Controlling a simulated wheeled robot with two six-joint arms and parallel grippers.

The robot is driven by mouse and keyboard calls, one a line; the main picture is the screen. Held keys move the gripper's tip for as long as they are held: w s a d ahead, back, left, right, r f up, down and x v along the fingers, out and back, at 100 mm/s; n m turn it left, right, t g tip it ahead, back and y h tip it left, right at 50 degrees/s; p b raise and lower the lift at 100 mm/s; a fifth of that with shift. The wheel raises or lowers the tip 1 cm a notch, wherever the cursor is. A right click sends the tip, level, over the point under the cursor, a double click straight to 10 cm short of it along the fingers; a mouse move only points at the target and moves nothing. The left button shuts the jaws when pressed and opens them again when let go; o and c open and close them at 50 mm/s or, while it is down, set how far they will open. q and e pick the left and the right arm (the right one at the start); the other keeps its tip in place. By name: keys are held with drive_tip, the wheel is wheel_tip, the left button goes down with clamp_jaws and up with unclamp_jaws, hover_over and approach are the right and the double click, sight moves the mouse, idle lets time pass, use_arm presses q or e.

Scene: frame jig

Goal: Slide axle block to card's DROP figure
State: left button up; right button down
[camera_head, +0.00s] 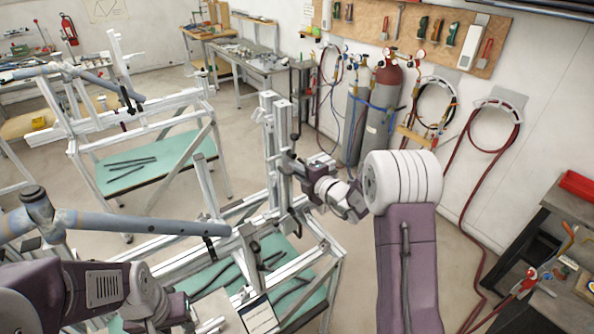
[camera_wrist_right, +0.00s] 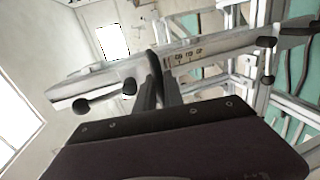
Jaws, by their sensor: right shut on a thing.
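An upright aluminium post (camera_head: 277,140) stands on the frame jig. My right gripper (camera_head: 287,165) is at its side, about mid-height, shut on a dark part that I take for the axle block's handle. In the right wrist view the fingers (camera_wrist_right: 160,92) close on this dark handle (camera_wrist_right: 153,62) against the rail, beside a printed scale (camera_wrist_right: 185,57). The block's body is mostly hidden by the gripper. A white card (camera_head: 259,316) with small print lies at the bottom; its figures are too small to read. My left gripper (camera_head: 188,312) is low at left, its fingertips unclear.
A blue-grey tube (camera_head: 130,222) with a dark end crosses the jig at left. Green shelves (camera_head: 155,165) hold dark rods. Gas cylinders (camera_head: 372,120) stand by the wall behind my right arm. A dark bench (camera_head: 560,250) is at right. Bare floor shows between.

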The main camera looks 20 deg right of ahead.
drive_tip(key=shift+r, duration=0.1)
wheel_tip(320, 180, down, 2)
drive_tip(key=shift+f+b, duration=0.1)
drive_tip(key=shift+b, duration=1.15)
drive_tip(key=c, duration=1.6)
unclamp_jaws()
drive_tip(key=shift+o, duration=0.7)
drive_tip(key=shift+w+d, duration=0.1)
drive_tip(key=shift+w, duration=0.05)
drive_tip(key=b+v, duration=0.2)
drive_tip(key=v, duration=0.7)
